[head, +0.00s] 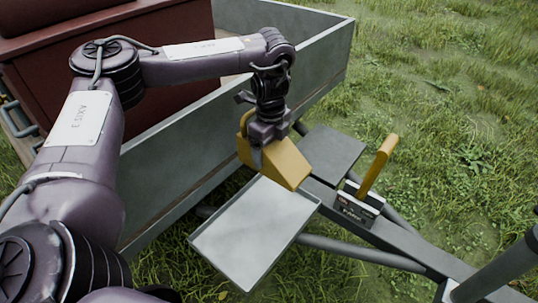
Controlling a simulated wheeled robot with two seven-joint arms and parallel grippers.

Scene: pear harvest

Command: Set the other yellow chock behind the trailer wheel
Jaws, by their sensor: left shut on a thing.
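A yellow wedge-shaped chock (288,164) shows in the middle of the head view. My left gripper (260,148) points down and is shut on it, near its handle end. The chock is over the far edge of a grey metal tray, close to the trailer's side; whether it touches the tray I cannot tell. The grey trailer (190,165) stands behind the chock. No trailer wheel shows, and no second chock shows. My right gripper is out of view.
The empty grey tray (250,235) sits beside the trailer's drawbar (400,237). A yellow lever (377,166) rises from a dark bracket on the drawbar. A flat grey plate (333,150) lies behind. A dark red box (60,60) is on the trailer. Open grass lies right.

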